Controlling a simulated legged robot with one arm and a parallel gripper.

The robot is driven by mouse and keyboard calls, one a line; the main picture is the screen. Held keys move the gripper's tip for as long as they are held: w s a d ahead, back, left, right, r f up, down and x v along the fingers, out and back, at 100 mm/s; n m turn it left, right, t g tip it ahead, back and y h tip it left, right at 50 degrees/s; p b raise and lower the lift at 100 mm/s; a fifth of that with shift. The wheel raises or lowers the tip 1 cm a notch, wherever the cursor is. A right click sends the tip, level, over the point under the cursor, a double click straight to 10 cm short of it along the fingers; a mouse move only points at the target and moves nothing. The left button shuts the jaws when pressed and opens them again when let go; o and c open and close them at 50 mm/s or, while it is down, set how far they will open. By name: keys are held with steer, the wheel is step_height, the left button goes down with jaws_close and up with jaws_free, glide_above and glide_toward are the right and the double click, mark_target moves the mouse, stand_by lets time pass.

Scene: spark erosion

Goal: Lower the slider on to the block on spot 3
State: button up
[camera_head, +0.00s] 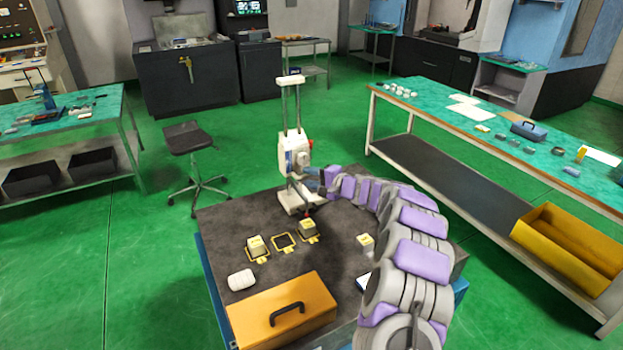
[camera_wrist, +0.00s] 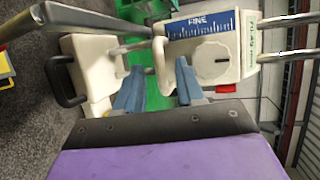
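The white slider (camera_head: 296,155) sits on two upright metal posts above a white base (camera_head: 292,203) on the dark bench (camera_head: 222,215). In the wrist view the slider (camera_wrist: 212,60) shows a blue "FINE" scale, a dial and a pale curved handle (camera_wrist: 161,66). My gripper (camera_wrist: 159,80) is at the slider's side, its two blue-grey fingers apart with the handle near or between them; contact is unclear. A yellow-topped block (camera_head: 308,230) is on the rightmost outlined spot, near a small red-tipped part. Another block (camera_head: 257,246) is on the left spot; the middle spot (camera_head: 284,242) is empty. Spot numbers are unreadable.
A loose yellow-topped block (camera_head: 365,241) lies right of the spots. A white roll (camera_head: 241,279) and an orange case (camera_head: 283,311) with a black handle are at the bench's front. My arm covers the bench's right side.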

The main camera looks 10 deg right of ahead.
steer(key=shift+c, duration=0.2)
jaws_close()
steer(key=shift+f, duration=0.1)
steer(key=shift+f+b, duration=1.3)
steer(key=shift+f, duration=0.45)
steer(key=shift+o, duration=0.2)
jaws_free()
